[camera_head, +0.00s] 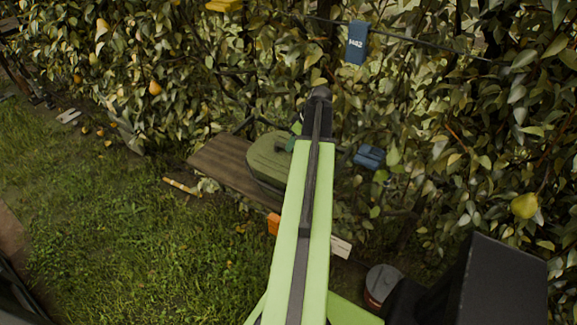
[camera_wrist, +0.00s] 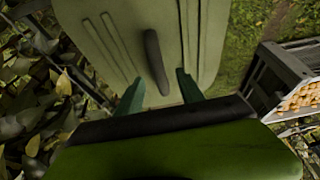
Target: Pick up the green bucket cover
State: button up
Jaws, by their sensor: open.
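The green bucket cover (camera_head: 266,156) lies on a wooden board below the hedge in the head view, its right side hidden by my arm. In the wrist view the cover (camera_wrist: 103,28) fills the upper middle, pale green with raised ribs. Its dark bar handle (camera_wrist: 155,55) stands out near the middle. My gripper (camera_wrist: 159,77) is open and empty, its two green fingers pointing at the cover. The handle's near end shows between the fingertips; I cannot tell whether they touch the cover. In the head view my gripper is mostly hidden by the arm.
The wooden board (camera_head: 225,165) extends left of the cover. Dense pear foliage stands close behind. A blue tag (camera_head: 356,43) hangs above and a blue object (camera_head: 369,157) sits right of my arm. A crate of orange fruit (camera_wrist: 297,99) stands at right. Grass lies open at left.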

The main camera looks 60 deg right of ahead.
jog(key=b+x, duration=0.4)
jog(key=x, duration=0.1)
jog(key=shift+w+d+f+b, duration=0.1)
jog(key=shift+f+b, duration=0.05)
jog(key=shift+b, duration=0.25)
jog(key=shift+r, duration=0.2)
grip_shut()
